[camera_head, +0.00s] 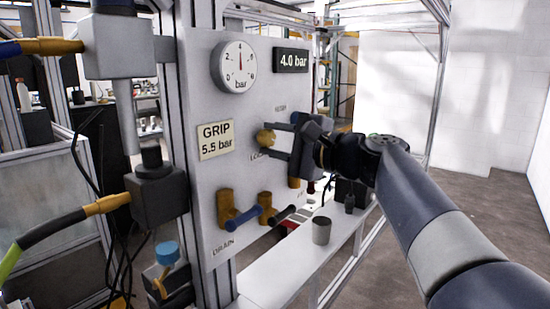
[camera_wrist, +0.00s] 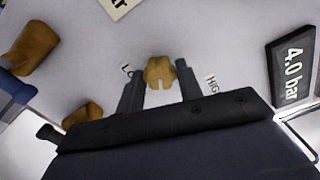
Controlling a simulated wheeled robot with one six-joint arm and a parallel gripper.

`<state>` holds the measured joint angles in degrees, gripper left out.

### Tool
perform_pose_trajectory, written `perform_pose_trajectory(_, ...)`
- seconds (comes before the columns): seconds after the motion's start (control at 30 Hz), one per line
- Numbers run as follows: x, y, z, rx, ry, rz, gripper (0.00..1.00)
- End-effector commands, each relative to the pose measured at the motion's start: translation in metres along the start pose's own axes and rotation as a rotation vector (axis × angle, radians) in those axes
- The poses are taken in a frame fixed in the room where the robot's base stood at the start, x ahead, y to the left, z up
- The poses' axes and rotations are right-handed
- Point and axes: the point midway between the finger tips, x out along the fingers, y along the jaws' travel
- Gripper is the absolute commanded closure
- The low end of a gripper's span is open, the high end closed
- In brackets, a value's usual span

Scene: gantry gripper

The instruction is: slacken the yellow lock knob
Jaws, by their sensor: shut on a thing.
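The exact contact faces are hard to see.
Above are a round gauge (camera_head: 234,67) and a "4.0 bar" display (camera_head: 291,60). A "GRIP 5.5 bar" sign (camera_head: 216,139) is left of the knob. Below, brass valves with a blue handle (camera_head: 245,216) and a dark handle (camera_head: 283,215) stick out. A grey cup (camera_head: 321,230) stands on the ledge.

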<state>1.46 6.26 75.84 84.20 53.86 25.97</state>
Motion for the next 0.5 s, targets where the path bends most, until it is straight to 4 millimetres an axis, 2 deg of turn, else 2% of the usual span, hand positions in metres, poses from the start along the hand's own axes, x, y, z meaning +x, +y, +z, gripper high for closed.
perform_pose_trajectory(0.03, 0.0001, 0.0059, -0.0016, -0.046, -0.001, -0.001, 0.88)
perform_pose_trajectory(0.5, 0.0004, 0.0055, -0.0017, -0.492, -0.001, 0.001, 0.88)
